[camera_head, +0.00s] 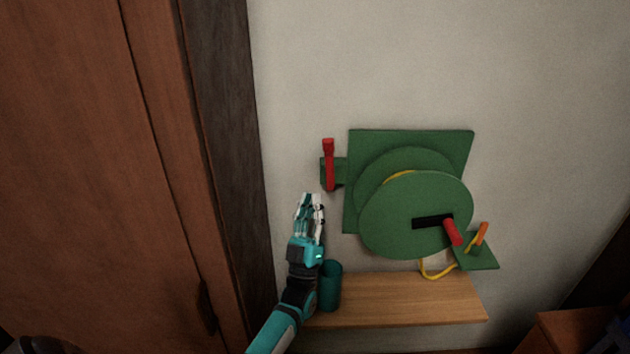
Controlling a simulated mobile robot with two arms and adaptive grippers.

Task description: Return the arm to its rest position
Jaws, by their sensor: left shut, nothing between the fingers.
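My left arm comes up from the bottom of the head view, teal and black. Its gripper (311,200) is shut and empty, pointing up. It is just below a red lever (329,165) on a small green bracket, and left of a green wall-mounted reel (410,200). A small gap shows between the fingertips and the lever in the picture; the depth between them is hard to tell. My right gripper is not in view.
A wooden shelf (410,300) juts from the wall below the reel. A teal cup (330,290) stands on it, close beside my left wrist. The reel has a red handle (453,232); a yellow hose (437,274) hangs beneath. A brown wooden door (80,180) fills the left.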

